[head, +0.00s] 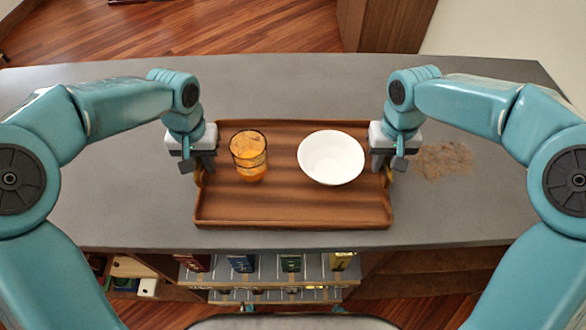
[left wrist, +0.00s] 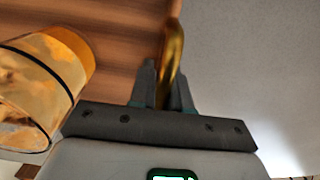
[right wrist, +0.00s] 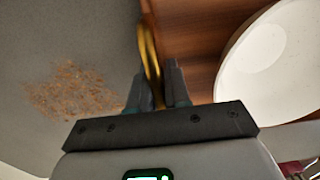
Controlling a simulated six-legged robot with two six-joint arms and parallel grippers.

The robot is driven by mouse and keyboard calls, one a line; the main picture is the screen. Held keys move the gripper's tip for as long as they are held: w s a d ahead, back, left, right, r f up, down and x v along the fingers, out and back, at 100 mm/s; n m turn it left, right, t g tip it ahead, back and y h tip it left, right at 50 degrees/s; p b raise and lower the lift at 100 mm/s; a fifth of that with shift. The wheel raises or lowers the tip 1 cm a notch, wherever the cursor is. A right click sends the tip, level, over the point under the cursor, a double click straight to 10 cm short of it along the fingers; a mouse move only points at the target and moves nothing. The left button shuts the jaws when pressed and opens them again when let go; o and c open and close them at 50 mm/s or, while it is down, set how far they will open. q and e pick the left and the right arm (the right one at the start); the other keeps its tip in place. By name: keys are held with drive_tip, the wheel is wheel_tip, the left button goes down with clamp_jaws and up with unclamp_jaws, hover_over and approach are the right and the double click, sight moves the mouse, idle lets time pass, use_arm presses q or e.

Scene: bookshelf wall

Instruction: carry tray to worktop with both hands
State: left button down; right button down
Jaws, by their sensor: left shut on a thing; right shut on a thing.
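The brown wooden tray (head: 290,212) is level over the grey worktop (head: 480,215); I cannot tell if it touches the surface. An orange-patterned glass (head: 248,155) stands upright on its left half, and a white bowl (head: 331,158) sits on its right half. My left gripper (head: 196,168) is shut on the tray's left brass handle, which shows between the fingers in the left wrist view (left wrist: 171,60). My right gripper (head: 389,166) is shut on the right brass handle, seen in the right wrist view (right wrist: 150,50). The glass (left wrist: 40,90) and bowl (right wrist: 268,60) also show beside the fingers.
A brown speckled patch (head: 442,160) lies on the worktop right of the tray. Shelves with books (head: 290,264) are below the worktop's near edge. A wooden cabinet (head: 383,25) stands beyond the far edge. Bare worktop lies behind and left of the tray.

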use_arm(q)
drive_tip(key=shift+r, duration=0.15)
use_arm(e)
drive_tip(key=shift+r, duration=0.15)
idle(0.6)
